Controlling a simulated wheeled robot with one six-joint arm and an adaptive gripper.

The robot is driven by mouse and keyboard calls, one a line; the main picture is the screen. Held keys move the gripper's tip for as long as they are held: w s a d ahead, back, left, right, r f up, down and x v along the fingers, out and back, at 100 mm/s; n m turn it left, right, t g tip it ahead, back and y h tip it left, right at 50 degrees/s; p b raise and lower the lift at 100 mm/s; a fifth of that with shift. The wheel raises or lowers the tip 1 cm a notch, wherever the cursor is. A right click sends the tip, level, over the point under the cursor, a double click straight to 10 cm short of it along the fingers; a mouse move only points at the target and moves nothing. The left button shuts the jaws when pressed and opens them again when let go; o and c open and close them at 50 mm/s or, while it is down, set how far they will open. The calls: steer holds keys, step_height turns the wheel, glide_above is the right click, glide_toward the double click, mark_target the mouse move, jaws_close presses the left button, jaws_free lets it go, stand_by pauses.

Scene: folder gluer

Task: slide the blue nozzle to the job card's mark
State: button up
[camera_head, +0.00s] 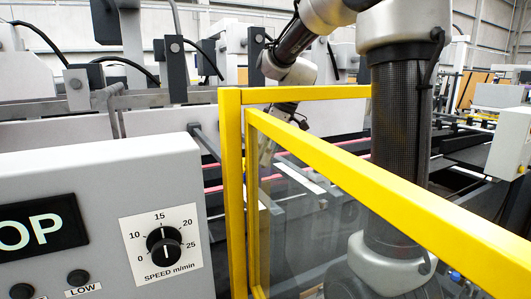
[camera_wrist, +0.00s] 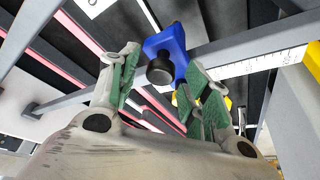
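The blue nozzle (camera_wrist: 179,40) sits on a grey rail in the wrist view, with a black round knob (camera_wrist: 160,71) on its near side. My gripper (camera_wrist: 163,64) is open, its green-padded fingers to the left and right of the nozzle and knob. Whether either finger touches them I cannot tell. A white scale (camera_wrist: 262,63) with fine marks runs along the rail to the right of the nozzle. In the head view my gripper (camera_head: 267,150) is small behind the yellow guard frame, and the nozzle cannot be made out. I see no job card in either view.
A yellow guard frame (camera_head: 233,190) with a clear panel stands before the machine in the head view. A grey control panel (camera_head: 90,180) with a speed dial (camera_head: 164,246) fills the left. Pink-red strips (camera_wrist: 60,62) and grey bars lie below the rail.

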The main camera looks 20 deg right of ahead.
steer(key=v, duration=1.2)
steer(key=shift+w+a, duration=0.1)
